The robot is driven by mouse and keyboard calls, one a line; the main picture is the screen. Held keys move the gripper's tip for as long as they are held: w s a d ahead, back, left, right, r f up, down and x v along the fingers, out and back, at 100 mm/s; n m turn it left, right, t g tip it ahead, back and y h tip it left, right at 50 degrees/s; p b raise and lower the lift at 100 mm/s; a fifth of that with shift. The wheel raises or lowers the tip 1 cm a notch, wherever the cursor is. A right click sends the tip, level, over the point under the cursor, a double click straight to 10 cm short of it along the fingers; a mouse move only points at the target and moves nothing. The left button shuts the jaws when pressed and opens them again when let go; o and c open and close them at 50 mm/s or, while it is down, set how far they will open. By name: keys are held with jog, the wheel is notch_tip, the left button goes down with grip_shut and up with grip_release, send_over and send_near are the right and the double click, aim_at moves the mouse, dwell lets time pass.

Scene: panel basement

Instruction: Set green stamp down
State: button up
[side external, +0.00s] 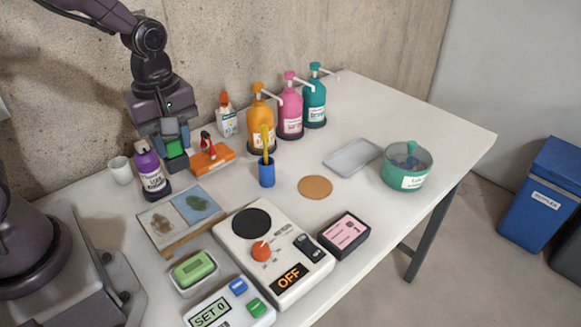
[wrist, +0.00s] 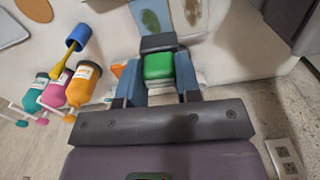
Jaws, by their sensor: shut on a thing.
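The green stamp (side external: 174,148) is between the fingers of my gripper (side external: 172,143), at the back left of the table by the concrete wall. In the wrist view the green stamp (wrist: 159,66) sits between the two blue-grey fingers (wrist: 160,82), which are shut on it. A dark block shows at its far side in that view. In the side view the fingers partly hide the stamp, and I cannot tell whether its underside touches anything.
A purple bottle (side external: 151,172) and white cup (side external: 121,170) stand close left. A glue bottle (side external: 227,117) and several pump bottles (side external: 291,114) line the back. A print board (side external: 166,221) lies in front; a blue cup (side external: 266,174) stands right. The table's right part has free room.

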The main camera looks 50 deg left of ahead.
aim_at(171, 138)
notch_tip(171, 138, up, 6)
jog(key=shift+f, duration=0.15)
jog(key=w+a+m, duration=0.2)
jog(key=w+m, duration=0.2)
jog(key=w, duration=2.6)
jog(key=f, duration=2.3)
jog(key=shift+d+f, duration=0.2)
jog(key=shift+f, duration=0.1)
jog(key=o, duration=0.9)
